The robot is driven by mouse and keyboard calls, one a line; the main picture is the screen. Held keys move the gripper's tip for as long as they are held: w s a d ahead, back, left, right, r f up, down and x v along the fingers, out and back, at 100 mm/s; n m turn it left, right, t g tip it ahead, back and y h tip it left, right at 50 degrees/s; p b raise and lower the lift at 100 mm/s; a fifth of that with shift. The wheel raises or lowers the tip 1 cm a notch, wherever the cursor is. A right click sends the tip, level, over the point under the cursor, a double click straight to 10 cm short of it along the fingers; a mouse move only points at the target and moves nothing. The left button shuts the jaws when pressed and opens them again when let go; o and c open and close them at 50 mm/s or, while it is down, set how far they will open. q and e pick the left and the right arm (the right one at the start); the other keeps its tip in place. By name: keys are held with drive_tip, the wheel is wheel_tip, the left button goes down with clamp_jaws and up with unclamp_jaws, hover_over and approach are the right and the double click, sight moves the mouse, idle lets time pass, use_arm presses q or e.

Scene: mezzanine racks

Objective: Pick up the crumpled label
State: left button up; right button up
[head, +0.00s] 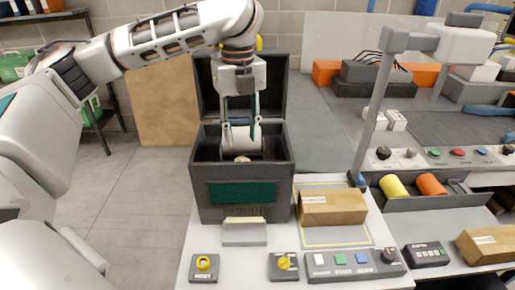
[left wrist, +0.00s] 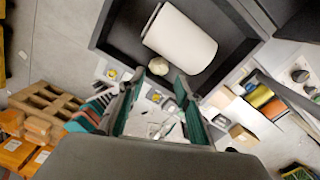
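The crumpled label (head: 242,158) is a small pale ball inside the dark open-lidded box (head: 200,178). In the left wrist view the crumpled label (left wrist: 158,66) lies beside a large white roll (left wrist: 180,40), near the box's inner edge. The roll also shows in the head view (head: 241,137). My left gripper (head: 240,118) points down over the box opening. In the left wrist view its teal fingers (left wrist: 157,84) are apart, with the label just beyond and between their tips. Nothing is clearly held. My right gripper is not in view.
The box's raised lid stands behind my left gripper, and its walls surround the opening. A cardboard package (head: 333,208) lies right of the box. A button panel (head: 352,262) and two yellow-knobbed units (head: 204,267) (head: 284,266) sit in front. A post (head: 372,120) rises at right.

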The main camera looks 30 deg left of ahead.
sight(242, 156)
use_arm(q)
drive_tip(key=shift+s+f, duration=0.15)
drive_tip(key=shift+f, duration=0.45)
drive_tip(key=shift+s+f, duration=0.15)
drive_tip(key=shift+f, duration=0.4)
wheel_tip(242, 156, down, 5)
drive_tip(key=shift+w+f, duration=0.1)
drive_tip(key=c, duration=0.4)
